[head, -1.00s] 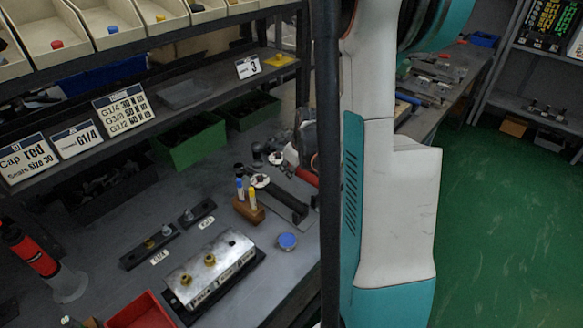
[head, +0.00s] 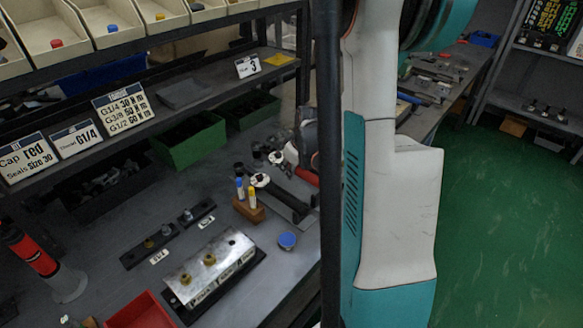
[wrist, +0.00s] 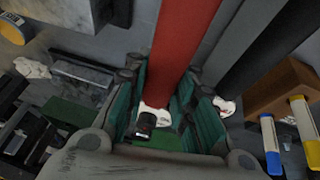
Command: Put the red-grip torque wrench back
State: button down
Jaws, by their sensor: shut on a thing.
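The red-grip torque wrench shows in the wrist view as a long red grip (wrist: 186,45) between the fingers of my gripper (wrist: 165,112), which is shut on it. Its white and black end (wrist: 150,120) lies below, between the fingers. In the head view part of the red grip (head: 306,177) shows at the back of the bench, beside the dark post. My arm and the post hide most of my gripper there. A dark-handled wrench (head: 290,206) lies just in front of it, and its dark handle (wrist: 268,50) also shows in the wrist view.
A wooden block (head: 250,213) with a blue and a yellow marker stands close by. A metal valve block (head: 225,262), a blue round cap (head: 287,240) and green bins (head: 190,146) are on the bench. A shelf with signs overhangs the back. The dark post (head: 328,200) blocks part of the view.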

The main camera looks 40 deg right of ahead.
jog(key=shift+f+b, duration=1.75)
jog(key=shift+f, duration=0.25)
jog(key=c, duration=1.3)
grip_release()
jog(key=v, duration=1.2)
